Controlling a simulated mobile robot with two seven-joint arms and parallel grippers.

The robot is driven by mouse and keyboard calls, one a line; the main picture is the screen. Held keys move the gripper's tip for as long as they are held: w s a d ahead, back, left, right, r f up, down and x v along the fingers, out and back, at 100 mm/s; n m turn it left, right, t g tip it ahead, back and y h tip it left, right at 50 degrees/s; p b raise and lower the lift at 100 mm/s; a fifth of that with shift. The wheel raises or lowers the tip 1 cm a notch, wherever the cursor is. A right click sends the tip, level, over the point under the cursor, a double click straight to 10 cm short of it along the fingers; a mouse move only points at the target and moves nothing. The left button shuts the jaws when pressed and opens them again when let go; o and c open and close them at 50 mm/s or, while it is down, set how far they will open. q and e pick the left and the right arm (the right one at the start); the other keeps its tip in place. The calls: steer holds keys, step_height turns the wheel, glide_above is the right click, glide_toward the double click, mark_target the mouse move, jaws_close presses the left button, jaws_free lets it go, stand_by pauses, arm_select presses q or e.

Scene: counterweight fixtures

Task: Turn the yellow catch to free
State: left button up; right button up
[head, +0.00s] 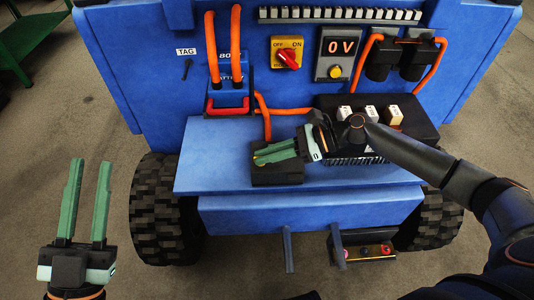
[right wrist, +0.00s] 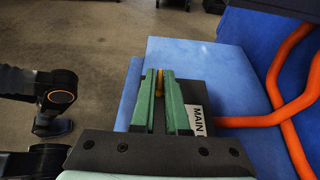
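The yellow catch (right wrist: 160,80) shows as a narrow upright strip between the green fingertips of my right gripper (right wrist: 161,78) in the right wrist view. The fingers are close together, with the catch filling the small gap. In the head view my right gripper (head: 270,154) reaches left over a black box (head: 278,176) on the blue ledge, and only a bit of yellow shows at its tips. The fingers hide most of the catch, so its exact turn is unclear. A "MAIN" label (right wrist: 197,120) is on the box. My left gripper (head: 85,205) is open and empty, left of the machine.
Orange cables (head: 262,115) run behind the black box. A black block with white switches (head: 370,113) sits to the right. Floor at the left is clear.

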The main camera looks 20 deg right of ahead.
jaws_close()
